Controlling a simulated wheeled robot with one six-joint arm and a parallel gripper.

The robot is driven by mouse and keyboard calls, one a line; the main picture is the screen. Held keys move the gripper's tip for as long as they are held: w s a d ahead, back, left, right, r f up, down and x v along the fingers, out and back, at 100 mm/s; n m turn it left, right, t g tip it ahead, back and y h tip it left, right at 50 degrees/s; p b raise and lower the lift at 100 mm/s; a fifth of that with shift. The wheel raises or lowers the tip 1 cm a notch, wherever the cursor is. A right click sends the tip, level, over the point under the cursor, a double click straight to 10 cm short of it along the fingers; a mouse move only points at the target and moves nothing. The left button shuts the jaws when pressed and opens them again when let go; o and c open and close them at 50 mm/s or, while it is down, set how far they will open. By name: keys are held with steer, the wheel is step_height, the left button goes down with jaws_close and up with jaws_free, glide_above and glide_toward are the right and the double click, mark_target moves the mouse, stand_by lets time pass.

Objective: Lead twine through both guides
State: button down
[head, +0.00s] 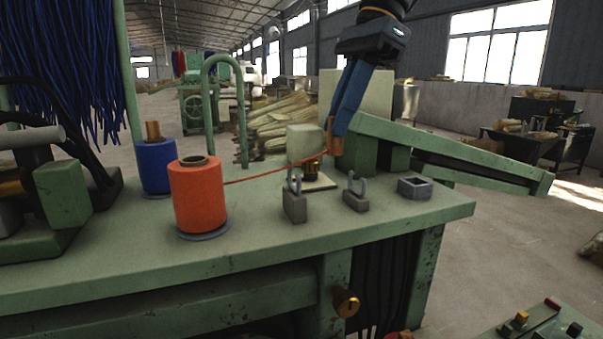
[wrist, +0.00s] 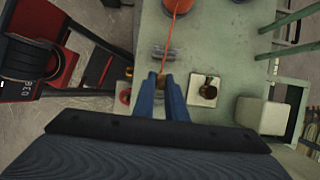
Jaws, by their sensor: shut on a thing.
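The orange twine spool (head: 198,197) stands upright on the green bench. Orange twine (head: 262,175) runs from it up and right to my gripper (head: 333,143). My gripper, with blue fingers, is shut on the twine's end, above the bench. The left guide (head: 295,207) and right guide (head: 355,201) are grey blocks with open metal hooks. The twine passes close to the left hook's top in the head view and appears above the right guide, not seated in it. In the wrist view the twine (wrist: 170,40) crosses over a grey guide block (wrist: 160,53); details there are small.
A blue spool (head: 155,166) stands behind the orange one. A square grey holder (head: 414,188) sits right of the guides. A brass piece on a pale plate (head: 318,183) lies behind them. A green machine block (head: 362,152) rises near my gripper. The bench front is clear.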

mark_target(338, 155)
steer(key=shift+f+b, duration=0.6)
steer(key=shift+f, duration=1.05)
steer(key=shift+r+p, duration=1.05)
steer(key=shift+p, duration=0.25)
steer(key=shift+f, duration=0.1)
steer(key=w+d+p, duration=0.4)
steer(key=d+p, duration=0.2)
steer(key=d, duration=0.5)
steer(key=shift+w+d, duration=0.2)
steer(key=shift+f, duration=0.15)
